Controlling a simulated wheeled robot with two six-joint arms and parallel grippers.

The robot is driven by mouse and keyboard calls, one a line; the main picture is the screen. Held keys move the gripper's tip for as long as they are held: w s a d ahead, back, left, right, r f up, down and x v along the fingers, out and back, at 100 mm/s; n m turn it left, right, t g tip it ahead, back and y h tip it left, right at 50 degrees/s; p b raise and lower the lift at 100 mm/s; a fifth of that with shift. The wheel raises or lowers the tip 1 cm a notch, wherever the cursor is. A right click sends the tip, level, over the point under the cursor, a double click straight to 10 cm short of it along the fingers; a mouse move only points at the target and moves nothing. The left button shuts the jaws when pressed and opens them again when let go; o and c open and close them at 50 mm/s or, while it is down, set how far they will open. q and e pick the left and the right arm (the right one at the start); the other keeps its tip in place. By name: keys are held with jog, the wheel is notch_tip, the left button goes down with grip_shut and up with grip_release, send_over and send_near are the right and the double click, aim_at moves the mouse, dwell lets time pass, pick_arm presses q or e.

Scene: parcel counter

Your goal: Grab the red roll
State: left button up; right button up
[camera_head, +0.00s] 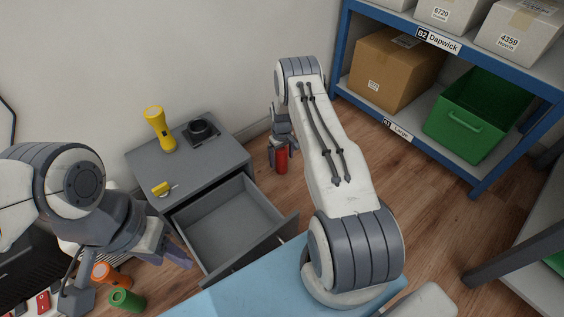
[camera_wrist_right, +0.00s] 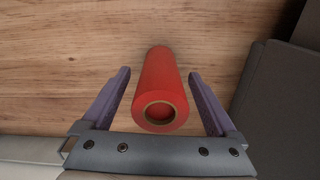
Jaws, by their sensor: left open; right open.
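The red roll (camera_head: 281,161) stands upright on the wooden floor, between the grey drawer cabinet and the blue shelf. In the right wrist view the red roll (camera_wrist_right: 160,91) lies between the two open purple fingers of my right gripper (camera_wrist_right: 162,100), with a gap on each side. In the head view my right gripper (camera_head: 279,150) is at the roll, and its own arm partly hides it. My left gripper (camera_head: 172,252) is open and empty at the left, in front of the cabinet.
The grey cabinet (camera_head: 190,165) has its drawer (camera_head: 232,221) pulled open and empty. A green roll (camera_head: 127,300) is at lower left. The blue shelf (camera_head: 403,146) stands at right.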

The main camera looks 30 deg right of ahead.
jog(key=c, duration=1.4)
grip_shut()
jog(key=shift+r, duration=0.15)
